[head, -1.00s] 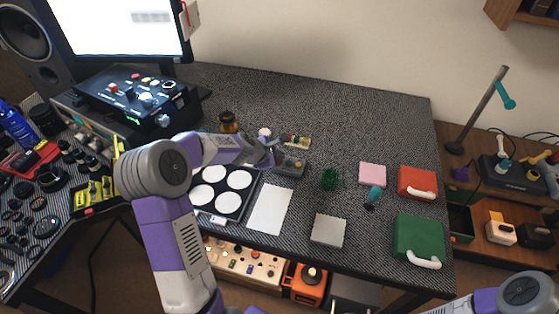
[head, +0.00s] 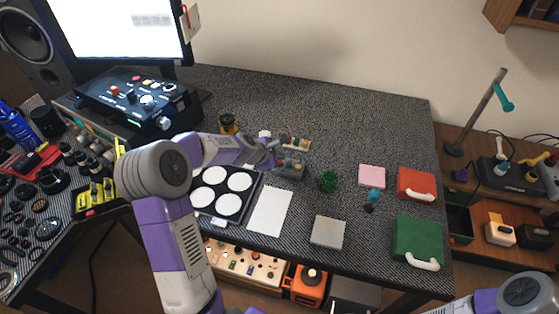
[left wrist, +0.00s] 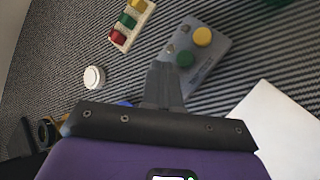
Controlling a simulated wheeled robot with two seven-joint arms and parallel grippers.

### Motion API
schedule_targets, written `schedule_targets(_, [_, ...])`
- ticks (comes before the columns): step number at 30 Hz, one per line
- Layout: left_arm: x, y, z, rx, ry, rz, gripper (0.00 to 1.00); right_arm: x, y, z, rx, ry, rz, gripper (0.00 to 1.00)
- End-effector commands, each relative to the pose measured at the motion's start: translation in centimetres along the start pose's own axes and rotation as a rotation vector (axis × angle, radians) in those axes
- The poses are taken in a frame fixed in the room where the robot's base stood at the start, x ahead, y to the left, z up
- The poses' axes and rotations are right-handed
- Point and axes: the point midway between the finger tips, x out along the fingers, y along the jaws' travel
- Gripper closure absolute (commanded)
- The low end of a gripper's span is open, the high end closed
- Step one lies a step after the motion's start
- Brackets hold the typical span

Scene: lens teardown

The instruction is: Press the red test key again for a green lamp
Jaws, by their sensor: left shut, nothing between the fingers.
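A grey control box (head: 290,168) lies on the dark desk. No lit lamp can be made out. My right gripper is out of view.
A white round cap (left wrist: 93,77) lies left of the fingers. A tray with white discs (head: 222,203), a white sheet (head: 270,210) and an amber jar (head: 228,123) are close by. A green object (head: 329,180) stands right of the box. The back right of the desk is clear.

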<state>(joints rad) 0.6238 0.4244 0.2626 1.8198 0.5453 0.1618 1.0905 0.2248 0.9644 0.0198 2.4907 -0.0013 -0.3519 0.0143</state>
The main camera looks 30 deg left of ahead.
Motion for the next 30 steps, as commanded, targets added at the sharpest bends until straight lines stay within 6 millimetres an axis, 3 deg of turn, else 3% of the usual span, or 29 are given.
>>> schedule_targets(14, [-0.6,0.4,0.4,0.0,0.0,0.001,1.0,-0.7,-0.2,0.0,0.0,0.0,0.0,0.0])
schedule_targets(30, [-3.9,2.8,2.8,0.001,0.0,0.001,1.0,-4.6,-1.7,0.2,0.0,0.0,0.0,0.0])
